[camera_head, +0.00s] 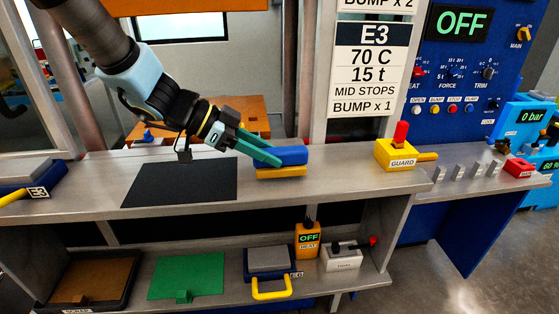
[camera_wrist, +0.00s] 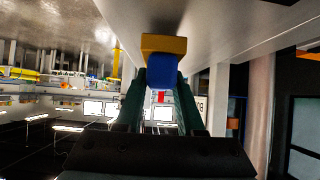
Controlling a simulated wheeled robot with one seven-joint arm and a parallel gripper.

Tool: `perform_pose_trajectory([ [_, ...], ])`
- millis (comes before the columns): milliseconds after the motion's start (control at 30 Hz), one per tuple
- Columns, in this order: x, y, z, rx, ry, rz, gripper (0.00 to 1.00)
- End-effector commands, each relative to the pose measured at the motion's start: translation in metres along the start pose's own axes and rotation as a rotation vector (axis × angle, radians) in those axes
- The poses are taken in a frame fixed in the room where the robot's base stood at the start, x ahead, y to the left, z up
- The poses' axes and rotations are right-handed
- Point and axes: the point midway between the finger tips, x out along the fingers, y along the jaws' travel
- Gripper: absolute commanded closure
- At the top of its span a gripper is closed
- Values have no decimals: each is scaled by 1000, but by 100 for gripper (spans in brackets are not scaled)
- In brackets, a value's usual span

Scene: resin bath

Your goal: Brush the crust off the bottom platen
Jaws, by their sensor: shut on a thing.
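My gripper (camera_head: 272,157) is shut on a brush with a blue handle (camera_head: 287,155) and a yellow lower part (camera_head: 282,173). The brush is at the grey shelf top, right of the black mat; I cannot tell whether it rests there or is just above. In the wrist view the blue handle (camera_wrist: 161,72) sits between the two green fingers, with the yellow part (camera_wrist: 163,44) beyond it. An orange plate (camera_head: 253,105), perhaps the bottom platen, shows behind the shelf, partly hidden by my arm. I cannot make out crust on it.
The grey shelf top (camera_head: 330,177) carries a black mat (camera_head: 180,182) and a yellow guard box (camera_head: 400,154) with a red knob. Below are a scrap tray (camera_head: 128,277), a green mat (camera_head: 188,275) and an orange heat meter (camera_head: 308,240). Metal posts flank the opening behind.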

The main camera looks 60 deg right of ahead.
Motion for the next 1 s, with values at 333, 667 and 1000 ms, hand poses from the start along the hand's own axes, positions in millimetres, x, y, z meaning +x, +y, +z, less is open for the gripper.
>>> perform_pose_trajectory([
  [333, -16, 0, -23, -1, 0, 0, 100],
  [667, -28, 0, -41, 0, 0, 0, 100],
  [1000, -37, 0, -54, 0, 0, 1, 100],
])
